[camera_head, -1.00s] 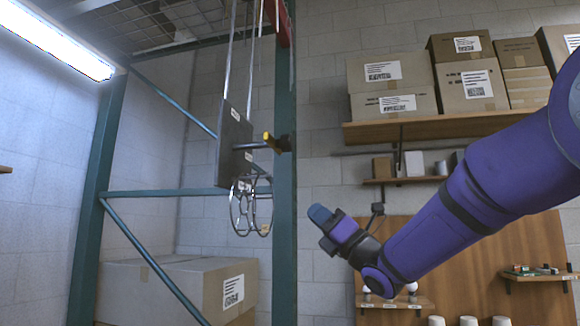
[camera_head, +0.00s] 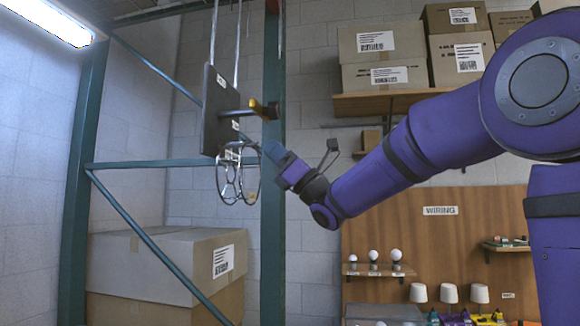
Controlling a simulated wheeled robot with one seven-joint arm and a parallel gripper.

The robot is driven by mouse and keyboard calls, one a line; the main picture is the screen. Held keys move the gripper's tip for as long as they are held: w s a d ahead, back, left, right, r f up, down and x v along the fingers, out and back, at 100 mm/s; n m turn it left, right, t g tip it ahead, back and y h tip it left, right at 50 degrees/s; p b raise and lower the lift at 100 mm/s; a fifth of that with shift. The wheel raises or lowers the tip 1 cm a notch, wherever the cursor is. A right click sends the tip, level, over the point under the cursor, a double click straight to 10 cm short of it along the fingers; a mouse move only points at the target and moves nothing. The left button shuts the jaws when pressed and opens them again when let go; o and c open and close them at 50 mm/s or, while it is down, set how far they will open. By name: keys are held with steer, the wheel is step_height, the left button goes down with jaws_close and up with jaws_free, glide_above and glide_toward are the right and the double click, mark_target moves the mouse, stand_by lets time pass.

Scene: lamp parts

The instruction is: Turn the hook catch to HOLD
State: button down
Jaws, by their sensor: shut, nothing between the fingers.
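A dark hanging plate (camera_head: 215,100) hangs from two thin rods at the upper left. A bar with a yellow-tipped handle (camera_head: 262,109) sticks out to the right from it; this looks like the hook catch. Small white labels on the plate are too small to read. Wire rings (camera_head: 228,180) hang below the plate. My gripper (camera_head: 268,150) is shut and empty, just below and slightly right of the yellow handle, with a gap between them in the picture. It is to the right of the rings; I cannot tell the depth between them.
A green rack post (camera_head: 273,240) stands behind my gripper, and a green brace (camera_head: 180,163) crosses to the left. Large cardboard boxes (camera_head: 165,255) fill the lower left. A shelf with boxes (camera_head: 385,102) and a wooden board marked WIRING (camera_head: 440,240) are at the right.

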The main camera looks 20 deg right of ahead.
mark_target(266, 123)
step_height(266, 123, up, 4)
stand_by(0.4)
steer(key=shift+r+n+g+y, duration=0.1)
steer(key=shift+n+g+y, duration=0.3)
steer(key=shift+n+g, duration=0.15)
steer(key=shift+w+n+g+y, duration=0.1)
steer(key=shift+n+g+y, duration=0.25)
steer(key=shift+n, duration=0.2)
